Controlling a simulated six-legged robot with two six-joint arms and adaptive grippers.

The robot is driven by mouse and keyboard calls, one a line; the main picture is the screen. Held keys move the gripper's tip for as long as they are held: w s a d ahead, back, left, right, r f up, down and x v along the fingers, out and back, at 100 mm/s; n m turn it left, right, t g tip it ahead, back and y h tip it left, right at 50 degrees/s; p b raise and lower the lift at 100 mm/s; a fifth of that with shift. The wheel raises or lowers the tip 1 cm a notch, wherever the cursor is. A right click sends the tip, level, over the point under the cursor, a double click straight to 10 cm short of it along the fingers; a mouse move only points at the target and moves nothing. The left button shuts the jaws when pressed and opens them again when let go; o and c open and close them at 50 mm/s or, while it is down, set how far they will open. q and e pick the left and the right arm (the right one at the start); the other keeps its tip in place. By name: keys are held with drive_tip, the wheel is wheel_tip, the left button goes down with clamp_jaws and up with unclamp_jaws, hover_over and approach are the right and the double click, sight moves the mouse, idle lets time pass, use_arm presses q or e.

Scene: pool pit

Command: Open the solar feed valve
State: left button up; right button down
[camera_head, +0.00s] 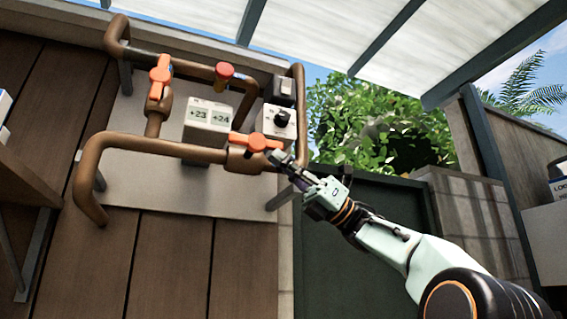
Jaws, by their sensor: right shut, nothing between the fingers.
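Brown pipes (88,180) run over a pale backing plate (150,195) on the wall. An orange valve handle (254,142) sits on the lower pipe, lying roughly across the picture along that pipe. A second orange valve handle (160,77) stands roughly upright on the upper left pipe branch. I cannot read which one is the solar feed valve. My right gripper (283,160) is shut and empty, with its fingertips at the right end of the lower handle. Whether they touch it is too small to tell. My left gripper is not in view.
A display box (208,118) reads +23 and +24. A control box with a black knob (281,120) and a red-capped fitting (224,72) are close by. A dark green panel (365,240) stands at the right, with foliage (365,120) above.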

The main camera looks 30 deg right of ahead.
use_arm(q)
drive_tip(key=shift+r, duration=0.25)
use_arm(e)
drive_tip(key=shift+d+r, duration=0.2)
drive_tip(key=shift+r, duration=0.1)
drive_tip(key=shift+s+d+r, duration=0.1)
drive_tip(key=shift+r, duration=0.15)
use_arm(q)
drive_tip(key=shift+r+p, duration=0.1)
drive_tip(key=shift+p, duration=0.2)
use_arm(e)
drive_tip(key=shift+r, duration=0.1)
drive_tip(key=shift+a+f+b, duration=0.2)
drive_tip(key=shift+f+b, duration=0.35)
drive_tip(key=shift+f, duration=0.05)
use_arm(q)
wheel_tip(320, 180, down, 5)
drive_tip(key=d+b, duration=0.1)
drive_tip(key=b, duration=0.3)
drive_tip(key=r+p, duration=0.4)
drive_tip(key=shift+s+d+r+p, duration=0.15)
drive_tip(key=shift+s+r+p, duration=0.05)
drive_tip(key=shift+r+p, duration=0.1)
use_arm(e)
drive_tip(key=w+v, duration=0.1)
drive_tip(key=v, duration=1)
drive_tip(key=shift+s+d, duration=0.25)
drive_tip(key=shift+s, duration=0.15)
drive_tip(key=shift+d, duration=0.1)
